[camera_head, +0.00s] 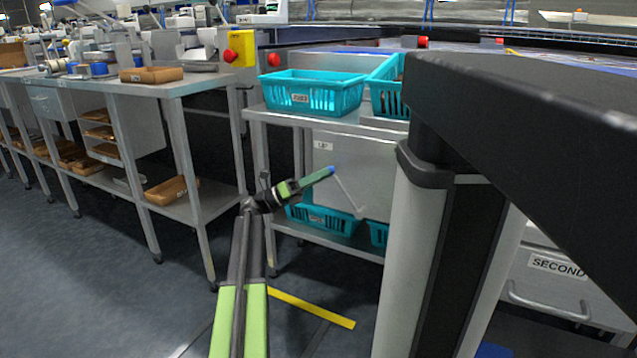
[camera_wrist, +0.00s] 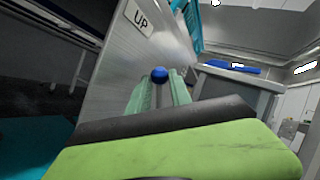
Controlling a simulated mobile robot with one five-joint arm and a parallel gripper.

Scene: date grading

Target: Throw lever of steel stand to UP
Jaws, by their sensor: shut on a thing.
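The steel stand (camera_head: 380,160) has a flat grey side panel with an UP label (camera_head: 323,146) near its upper left; the label also shows in the wrist view (camera_wrist: 141,18). The lever (camera_head: 348,192) is a thin grey rod on this panel, slanting up and left to a blue knob (camera_head: 331,169). My gripper (camera_head: 327,173) reaches in from the left, shut on the lever at its knob end. In the wrist view the blue knob (camera_wrist: 159,74) shows between my green fingers. The knob is below the UP label. The lever's pivot is hard to make out.
Teal baskets (camera_head: 313,94) stand on top of the stand, and more teal baskets (camera_head: 325,218) sit on its lower shelf. A dark table edge (camera_head: 520,110) and a thick post (camera_head: 412,260) stand close on the right. A workbench (camera_head: 170,88) is at left, with open floor before it.

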